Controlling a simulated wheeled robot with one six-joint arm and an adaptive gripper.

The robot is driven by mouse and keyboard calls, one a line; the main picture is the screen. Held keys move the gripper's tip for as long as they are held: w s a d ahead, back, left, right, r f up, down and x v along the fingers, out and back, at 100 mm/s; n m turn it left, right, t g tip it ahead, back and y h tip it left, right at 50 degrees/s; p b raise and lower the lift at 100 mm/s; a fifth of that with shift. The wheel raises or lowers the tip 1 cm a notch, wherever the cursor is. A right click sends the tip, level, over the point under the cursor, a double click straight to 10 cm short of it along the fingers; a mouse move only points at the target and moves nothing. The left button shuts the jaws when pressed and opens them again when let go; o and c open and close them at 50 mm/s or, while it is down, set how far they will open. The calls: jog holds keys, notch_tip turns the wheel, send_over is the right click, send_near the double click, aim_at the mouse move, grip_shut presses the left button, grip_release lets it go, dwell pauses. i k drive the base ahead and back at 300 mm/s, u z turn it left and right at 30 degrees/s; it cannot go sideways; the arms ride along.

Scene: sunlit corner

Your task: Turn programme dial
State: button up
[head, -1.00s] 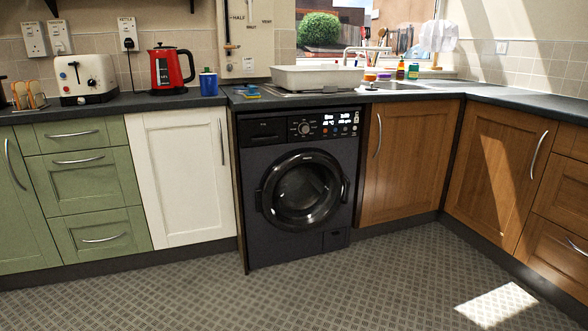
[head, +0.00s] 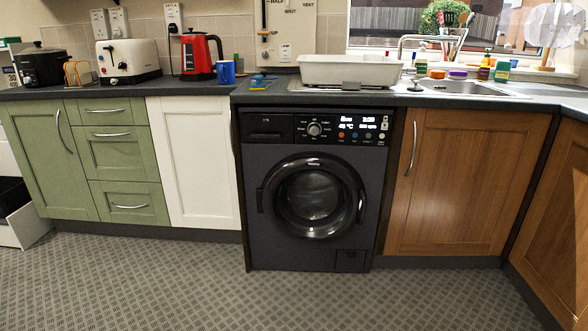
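The black washing machine (head: 308,190) stands under the dark worktop, between a white cupboard door and a wooden one. Its programme dial (head: 314,129) is a round silvery knob near the middle of the control panel, with small markings around it. To the right of the dial are a lit display (head: 359,123) and a row of small round buttons. The round door (head: 313,195) is shut. The detergent drawer (head: 267,127) at the panel's left looks closed. My gripper is not in view. The dial's exact pointing direction is too small to tell.
The patterned floor (head: 290,298) in front of the machine is clear. A white basin (head: 350,70), a sink, a blue mug (head: 226,72), a red kettle (head: 198,54) and a toaster stand on the worktop (head: 130,90). A wooden cupboard (head: 465,180) adjoins on the right.

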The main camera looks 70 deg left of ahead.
aim_at(314, 130)
jog(key=u, duration=0.65)
jog(key=i, duration=1)
jog(key=u, duration=1.7)
jog(key=i, duration=0.5)
jog(key=u, duration=0.3)
